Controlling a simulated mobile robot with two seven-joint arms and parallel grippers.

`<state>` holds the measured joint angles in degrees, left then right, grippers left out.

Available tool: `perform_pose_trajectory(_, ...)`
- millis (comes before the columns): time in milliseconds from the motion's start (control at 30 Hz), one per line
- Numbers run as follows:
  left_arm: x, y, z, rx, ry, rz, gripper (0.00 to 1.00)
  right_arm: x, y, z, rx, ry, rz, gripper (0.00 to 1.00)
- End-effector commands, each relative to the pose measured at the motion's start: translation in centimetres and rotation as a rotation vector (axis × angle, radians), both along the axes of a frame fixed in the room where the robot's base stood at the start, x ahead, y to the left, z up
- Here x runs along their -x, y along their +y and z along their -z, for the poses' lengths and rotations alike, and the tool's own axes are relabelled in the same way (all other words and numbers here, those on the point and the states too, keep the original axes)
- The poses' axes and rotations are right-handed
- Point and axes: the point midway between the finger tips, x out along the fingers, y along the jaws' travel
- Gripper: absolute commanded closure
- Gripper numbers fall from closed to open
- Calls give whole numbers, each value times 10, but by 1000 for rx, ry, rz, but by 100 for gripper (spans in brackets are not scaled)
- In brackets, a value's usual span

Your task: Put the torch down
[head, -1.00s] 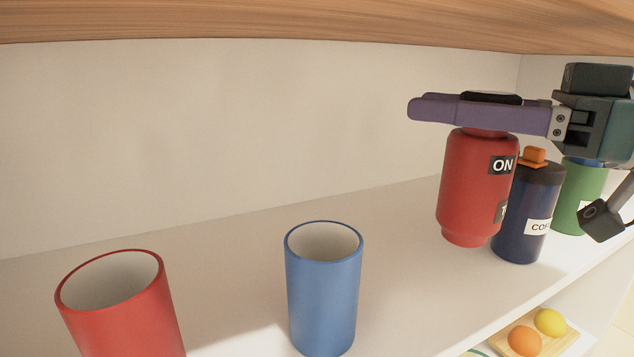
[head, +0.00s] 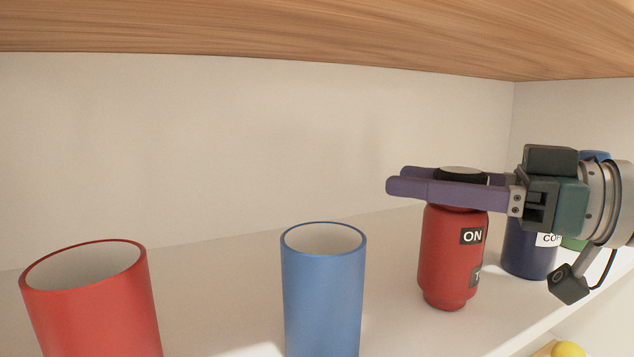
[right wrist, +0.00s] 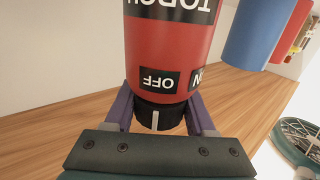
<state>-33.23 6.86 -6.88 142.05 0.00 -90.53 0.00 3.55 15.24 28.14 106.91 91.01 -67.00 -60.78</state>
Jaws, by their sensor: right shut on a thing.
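The torch (head: 449,262) is a red cylinder with a black top and an ON label, upright over the white shelf to the right of the blue cup. My right gripper (head: 400,180) comes in from the right and is shut around its black top. I cannot tell whether the torch's base touches the shelf. In the right wrist view the torch (right wrist: 172,55) appears upside down, with TORCH and OFF labels, its black end between the purple fingers (right wrist: 158,112). My left gripper is not in view.
A blue cup (head: 322,300) and a red cup (head: 95,310) stand on the shelf (head: 220,270) at left. A wooden board (head: 300,40) is overhead.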

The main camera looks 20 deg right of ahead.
Motion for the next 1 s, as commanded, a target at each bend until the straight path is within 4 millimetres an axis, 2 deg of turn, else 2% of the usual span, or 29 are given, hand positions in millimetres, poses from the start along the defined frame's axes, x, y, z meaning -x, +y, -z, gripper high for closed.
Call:
perform_pose_trajectory(67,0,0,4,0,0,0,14,0,0,3,1,-1,0,100)
perform_pose_trajectory(100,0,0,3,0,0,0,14,0,0,2,1,1,0,41)
perform_pose_trajectory(333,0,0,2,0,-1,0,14,0,0,2,1,1,0,15)
perform_pose_trajectory(667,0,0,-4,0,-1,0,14,0,0,-3,-1,1,0,15)
perform_pose_trajectory(767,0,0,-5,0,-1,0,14,10,-9,-1,2,4,3,15)
perform_pose_trajectory(1000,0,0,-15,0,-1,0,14,51,-44,-1,2,4,2,15)
